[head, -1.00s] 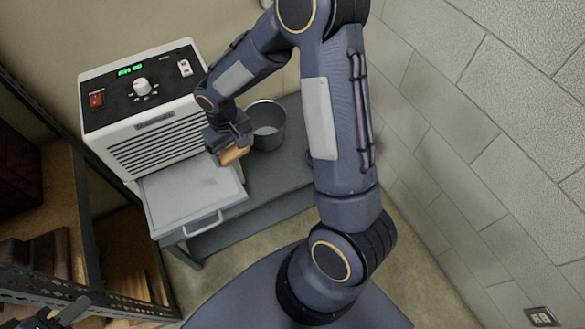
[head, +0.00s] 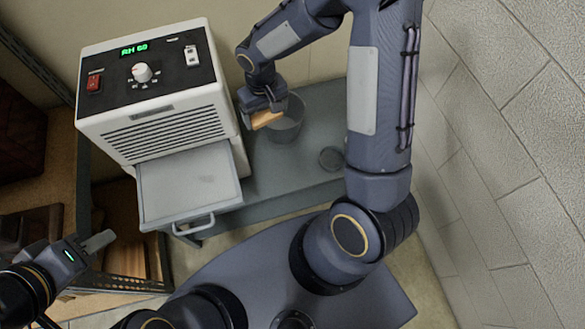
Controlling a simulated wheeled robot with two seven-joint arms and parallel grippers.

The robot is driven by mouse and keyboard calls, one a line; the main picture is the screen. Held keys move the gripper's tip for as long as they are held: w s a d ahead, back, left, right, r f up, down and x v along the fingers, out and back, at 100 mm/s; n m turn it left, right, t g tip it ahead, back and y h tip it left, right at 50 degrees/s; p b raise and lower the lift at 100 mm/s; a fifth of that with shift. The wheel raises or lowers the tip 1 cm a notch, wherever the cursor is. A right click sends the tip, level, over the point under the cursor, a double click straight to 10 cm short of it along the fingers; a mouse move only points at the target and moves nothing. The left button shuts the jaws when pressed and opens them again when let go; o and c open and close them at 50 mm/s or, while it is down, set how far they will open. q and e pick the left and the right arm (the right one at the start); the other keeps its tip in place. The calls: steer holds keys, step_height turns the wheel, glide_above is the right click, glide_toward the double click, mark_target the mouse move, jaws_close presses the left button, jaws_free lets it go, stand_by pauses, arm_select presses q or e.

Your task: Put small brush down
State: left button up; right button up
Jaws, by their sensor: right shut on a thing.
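The small brush (head: 266,119) shows as a tan, wood-coloured block. My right gripper (head: 263,108) is shut on it and holds it at the left side of a grey metal pot (head: 289,131), in front of the pot's left wall. I cannot tell whether the brush touches the pot or the bench. The brush's bristles are not visible. My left gripper (head: 88,246) is at the lower left, away from the bench; one light grey finger shows, and I cannot tell its opening.
A white dehumidifier (head: 160,108) with its tray (head: 190,187) pulled out stands left of the pot. Shelving (head: 84,200) is at left, a block wall (head: 500,150) at right.

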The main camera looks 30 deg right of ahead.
steer(key=shift+s+a+f+b, duration=0.65)
steer(key=shift+a+f+b, duration=0.05)
steer(key=shift+f, duration=0.1)
steer(key=s+a+f+m+b, duration=0.1)
steer(key=s+a+f+b, duration=0.1)
steer(key=s+f+b, duration=0.55)
steer(key=s+a+f+m+b, duration=0.2)
steer(key=s+a+f+b, duration=0.15)
steer(key=f+b, duration=0.65)
steer(key=w+d+f, duration=0.2)
steer(key=d+f, duration=0.1)
steer(key=w+d+f+b, duration=0.1)
steer(key=w+d+f, duration=0.1)
steer(key=w+d, duration=0.1)
steer(key=w+d+f+b, duration=0.1)
steer(key=w+d+f, duration=0.1)
steer(key=d+f, duration=0.1)
steer(key=shift+w+d+f, duration=0.15)
steer(key=shift+d, duration=0.25)
steer(key=shift+w+d+f, duration=0.1)
steer(key=shift+d+f, duration=0.05)
steer(key=shift+d, duration=0.25)
steer(key=shift+w+d+f+b, duration=0.2)
steer(key=shift+d+f+b, duration=0.05)
steer(key=shift+f+b, duration=0.15)
step_height(320, 180, down, 3)
steer(key=shift+w+d+f+b, duration=0.1)
steer(key=shift+f+b, duration=0.1)
steer(key=shift+b, duration=0.35)
